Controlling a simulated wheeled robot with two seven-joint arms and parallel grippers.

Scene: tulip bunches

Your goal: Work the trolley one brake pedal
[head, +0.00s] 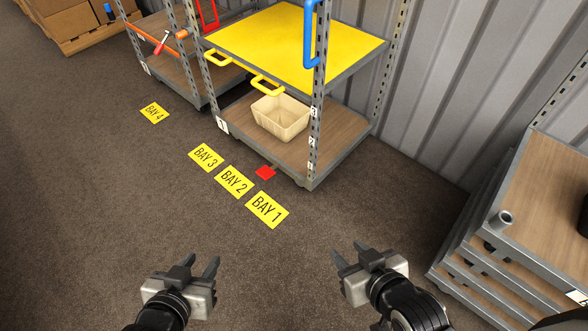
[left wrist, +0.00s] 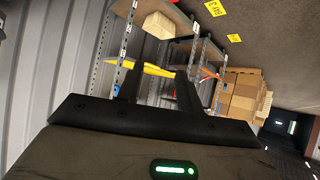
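Trolley one (head: 350,155) stands ahead with a white "1" plate (head: 223,125), a yellow upper shelf and a wooden lower deck. Its red brake pedal (head: 265,172) sticks out low at the front edge, close to the floor. My left gripper (head: 202,263) is open and empty, well short of the pedal; its spread fingers also show in the left wrist view (left wrist: 160,88). My right gripper (head: 350,250) is open and empty, to the right of the left one. Neither gripper touches the trolley. The pedal cannot be made out in the left wrist view.
A cream basket (head: 281,117) sits on the lower deck. Yellow signs BAY 1 (head: 267,210), BAY 2 (head: 234,181), BAY 3 (head: 206,157) and BAY 4 (head: 154,112) lie on the floor. Another trolley (head: 185,80) stands left. A wood-topped unit (head: 545,190) blocks the right. Floor ahead is clear.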

